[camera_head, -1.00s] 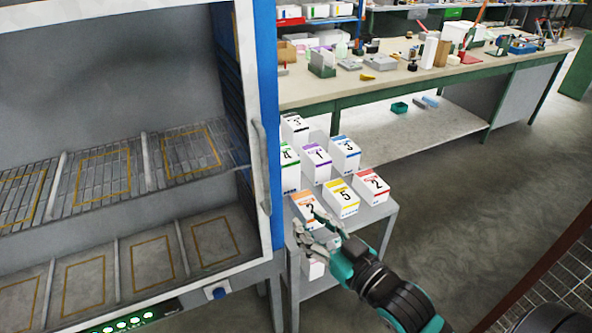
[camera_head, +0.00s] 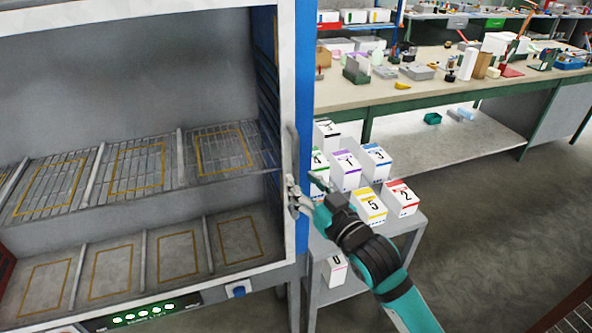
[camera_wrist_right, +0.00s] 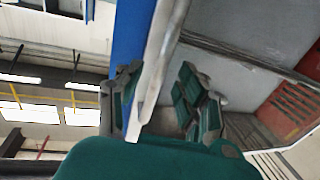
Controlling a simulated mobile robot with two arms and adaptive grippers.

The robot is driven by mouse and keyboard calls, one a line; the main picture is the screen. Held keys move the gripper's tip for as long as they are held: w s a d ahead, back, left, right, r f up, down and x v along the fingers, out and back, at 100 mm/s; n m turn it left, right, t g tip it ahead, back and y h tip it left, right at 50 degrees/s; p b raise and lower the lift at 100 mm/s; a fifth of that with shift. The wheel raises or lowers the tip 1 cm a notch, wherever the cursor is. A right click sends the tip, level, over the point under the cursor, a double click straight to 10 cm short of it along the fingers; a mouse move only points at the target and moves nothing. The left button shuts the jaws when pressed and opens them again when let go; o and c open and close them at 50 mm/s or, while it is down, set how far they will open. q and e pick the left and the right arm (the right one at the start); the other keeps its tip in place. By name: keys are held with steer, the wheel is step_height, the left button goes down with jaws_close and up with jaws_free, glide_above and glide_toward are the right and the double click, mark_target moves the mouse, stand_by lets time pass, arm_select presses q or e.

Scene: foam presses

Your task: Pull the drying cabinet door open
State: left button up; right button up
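The drying cabinet (camera_head: 90,110) fills the left of the head view. Its pale front frame (camera_head: 303,120) has an upright grey handle (camera_head: 290,152) along the right edge and stands against the blue side wall. My right gripper (camera_head: 296,200) is at the lower part of this handle. In the wrist view, the open fingers (camera_wrist_right: 158,98) stand on either side of a long pale bar (camera_wrist_right: 160,60), seemingly the handle. A gap shows between the bar and the right-hand finger; contact on the other side is unclear. My left gripper is out of view.
A small grey table (camera_head: 405,228) with several numbered boxes (camera_head: 370,205) stands just right of the cabinet, under my right arm. A long workbench (camera_head: 420,95) with tools is behind it. The floor (camera_head: 490,230) to the right is clear.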

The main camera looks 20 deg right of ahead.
mark_target(297, 177)
steer(key=shift+p+x, duration=0.3)
steer(key=shift+x, duration=1.5)
jaws_close()
